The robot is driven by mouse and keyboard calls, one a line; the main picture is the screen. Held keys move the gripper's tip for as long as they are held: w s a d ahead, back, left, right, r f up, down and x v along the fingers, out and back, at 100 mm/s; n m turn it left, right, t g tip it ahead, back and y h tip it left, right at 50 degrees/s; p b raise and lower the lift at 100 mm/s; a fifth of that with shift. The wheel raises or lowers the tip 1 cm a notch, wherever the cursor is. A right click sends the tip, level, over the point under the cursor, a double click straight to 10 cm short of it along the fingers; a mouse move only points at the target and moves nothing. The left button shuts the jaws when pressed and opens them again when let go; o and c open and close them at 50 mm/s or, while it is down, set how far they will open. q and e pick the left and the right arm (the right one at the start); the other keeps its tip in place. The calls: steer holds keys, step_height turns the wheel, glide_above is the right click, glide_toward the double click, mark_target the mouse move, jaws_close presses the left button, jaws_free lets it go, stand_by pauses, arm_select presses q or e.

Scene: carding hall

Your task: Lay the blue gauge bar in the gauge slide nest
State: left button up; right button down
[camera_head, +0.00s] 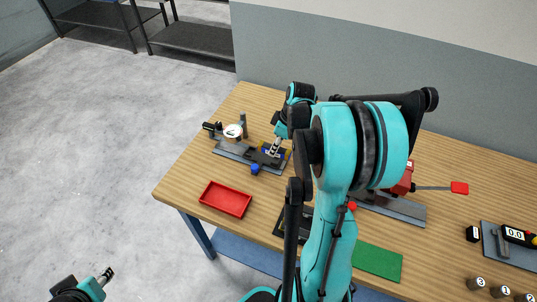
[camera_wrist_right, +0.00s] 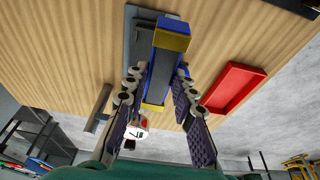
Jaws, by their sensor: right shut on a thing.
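The blue gauge bar (camera_wrist_right: 160,75) has yellow ends and lies between the fingertips of my right gripper (camera_wrist_right: 157,78) in the wrist view. In the head view the right gripper (camera_head: 271,152) is over the right part of a grey fixture plate (camera_head: 228,149), with a bit of the blue and yellow bar (camera_head: 284,152) showing beside it. The plate, which seems to carry the gauge slide nest, also shows behind the bar in the wrist view (camera_wrist_right: 133,52). Whether the bar touches the nest I cannot tell. My left gripper (camera_head: 105,277) is off the table at lower left, its jaws too small to judge.
The plate carries a white round dial (camera_head: 233,131), dark posts and a blue knob (camera_head: 254,169). A red tray (camera_head: 226,199) stands in front on the wooden table. A green mat (camera_head: 377,262) and another fixture (camera_head: 405,209) lie to the right. My right arm hides the table's middle.

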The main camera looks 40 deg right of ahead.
steer(key=b, duration=0.1)
glide_above(262, 156)
steer(key=f, duration=0.4)
steer(key=shift+s+d, duration=0.15)
steer(key=shift+s, duration=0.25)
step_height(262, 156, down, 3)
steer(key=shift+f+b, duration=0.1)
steer(key=shift+b, duration=0.7)
steer(key=shift+f, duration=0.3)
steer(key=shift+f, duration=0.15)
steer(key=c, duration=1.3)
jaws_free()
steer(key=shift+o, duration=0.2)
